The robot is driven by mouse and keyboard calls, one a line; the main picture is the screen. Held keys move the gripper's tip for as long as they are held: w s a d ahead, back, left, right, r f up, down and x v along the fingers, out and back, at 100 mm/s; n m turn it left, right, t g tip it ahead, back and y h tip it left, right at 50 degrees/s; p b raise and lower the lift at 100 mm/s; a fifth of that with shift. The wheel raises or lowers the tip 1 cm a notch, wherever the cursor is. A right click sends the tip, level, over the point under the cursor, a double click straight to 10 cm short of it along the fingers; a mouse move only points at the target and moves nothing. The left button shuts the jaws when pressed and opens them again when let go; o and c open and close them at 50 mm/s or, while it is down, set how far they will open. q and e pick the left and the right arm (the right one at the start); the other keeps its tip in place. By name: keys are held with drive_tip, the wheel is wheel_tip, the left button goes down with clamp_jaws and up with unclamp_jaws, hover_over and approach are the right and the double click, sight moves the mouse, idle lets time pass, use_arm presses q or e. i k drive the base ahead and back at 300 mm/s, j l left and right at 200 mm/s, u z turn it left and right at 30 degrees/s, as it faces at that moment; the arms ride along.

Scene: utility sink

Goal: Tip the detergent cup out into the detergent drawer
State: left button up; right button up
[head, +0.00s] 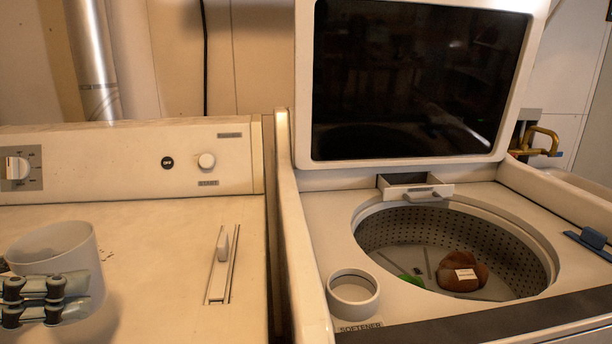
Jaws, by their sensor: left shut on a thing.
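The detergent cup (62,250) is a pale grey-white cup at the lower left of the head view, over the left machine's top. My left gripper (62,297) is shut on the near side of the cup. The cup's opening faces up, perhaps slightly tilted; its contents cannot be seen. The detergent drawer (430,192) is pulled out at the back of the right machine, below the raised lid. It has a dark inside and a light front with a handle. The cup is well to the left of the drawer. My right gripper is not in view.
The washer's raised lid (420,80) stands behind the drawer. The open drum (455,240) holds a brown item (463,271) and a green one (411,281). A round softener holder (353,293) sits at the front left. A raised side edge (290,220) divides the two machines.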

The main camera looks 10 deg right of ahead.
sight(434, 190)
drive_tip(key=l+z, duration=0.3)
drive_tip(key=l, duration=1.2)
